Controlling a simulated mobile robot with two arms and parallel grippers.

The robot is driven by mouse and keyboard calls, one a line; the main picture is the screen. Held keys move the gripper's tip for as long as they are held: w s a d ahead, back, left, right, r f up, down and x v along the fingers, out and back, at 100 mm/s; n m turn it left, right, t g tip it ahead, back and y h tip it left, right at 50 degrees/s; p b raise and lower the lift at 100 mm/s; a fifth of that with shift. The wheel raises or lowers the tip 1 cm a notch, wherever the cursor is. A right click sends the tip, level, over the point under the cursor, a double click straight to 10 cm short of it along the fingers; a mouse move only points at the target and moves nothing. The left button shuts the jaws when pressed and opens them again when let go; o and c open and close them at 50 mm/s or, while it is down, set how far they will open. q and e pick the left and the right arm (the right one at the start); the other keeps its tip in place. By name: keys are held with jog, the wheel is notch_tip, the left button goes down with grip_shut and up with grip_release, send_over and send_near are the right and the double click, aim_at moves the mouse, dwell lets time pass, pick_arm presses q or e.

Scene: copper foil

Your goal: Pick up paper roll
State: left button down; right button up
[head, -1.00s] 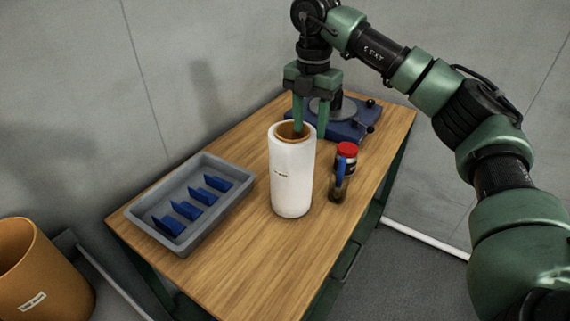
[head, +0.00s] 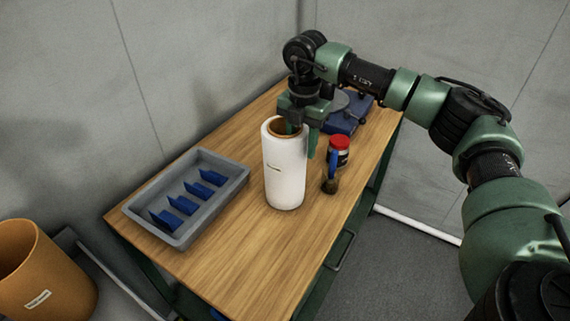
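The paper roll (head: 284,172) is a tall white cylinder with a brown core, standing upright on the wooden table. My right gripper (head: 300,138) is at its top, pointing down. One green finger dips into the roll's open top, and the other hangs outside along the roll's right side. The fingers straddle the right wall and stand apart; I see no clear grip on it. The gripper's body hides part of the rim. My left gripper is not in view.
A grey tray (head: 217,205) with several blue dividers lies left of the roll. A red-lidded jar (head: 339,147) and a blue-handled brush (head: 332,170) stand close on the right. A blue device (head: 345,122) is behind. An orange bin (head: 60,277) is at lower left. The table front is clear.

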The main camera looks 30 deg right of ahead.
grip_shut()
dwell(1.1)
jog(key=shift+w+r, duration=0.15)
jog(key=shift+r, duration=0.05)
jog(key=shift+f, duration=0.1)
